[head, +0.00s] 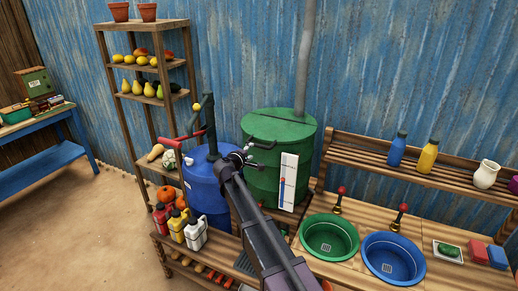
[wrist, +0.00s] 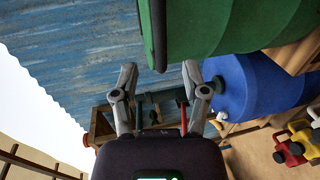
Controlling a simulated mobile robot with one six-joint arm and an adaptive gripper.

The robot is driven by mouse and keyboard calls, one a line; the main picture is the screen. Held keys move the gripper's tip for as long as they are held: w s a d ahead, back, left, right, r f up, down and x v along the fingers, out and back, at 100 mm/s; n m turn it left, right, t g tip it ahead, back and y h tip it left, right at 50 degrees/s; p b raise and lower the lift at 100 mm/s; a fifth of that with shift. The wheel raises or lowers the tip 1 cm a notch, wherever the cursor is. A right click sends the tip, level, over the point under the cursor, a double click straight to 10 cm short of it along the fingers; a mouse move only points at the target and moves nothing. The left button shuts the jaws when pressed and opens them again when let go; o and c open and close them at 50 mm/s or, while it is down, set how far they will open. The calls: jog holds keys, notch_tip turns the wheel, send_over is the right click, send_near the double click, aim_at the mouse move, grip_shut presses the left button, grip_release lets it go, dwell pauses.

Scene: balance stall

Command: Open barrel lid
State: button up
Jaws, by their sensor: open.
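The green barrel (head: 265,178) stands against the blue wall with its round green lid (head: 285,125) lying flat and closed on top. A dark handle (head: 263,144) sticks out at the lid's front left edge. My gripper (head: 245,152) is open and empty just left of this handle; from here I cannot tell whether they touch. In the wrist view my gripper's two fingers (wrist: 160,76) are spread apart. The green barrel (wrist: 230,25) fills the top there, turned on its side, with a dark band along the lid edge. The handle is not clear in that view.
A blue barrel (head: 203,190) with a pump and red handle stands close on the left. A stovepipe (head: 306,60) rises behind the lid. A white gauge board (head: 288,182) is on the barrel's front. Basins and a bottle shelf (head: 450,182) lie to the right.

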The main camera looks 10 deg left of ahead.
aim_at(259, 146)
jog(key=b+x, duration=0.1)
jog(key=x, duration=0.7)
jog(key=shift+w, duration=0.15)
grip_shut()
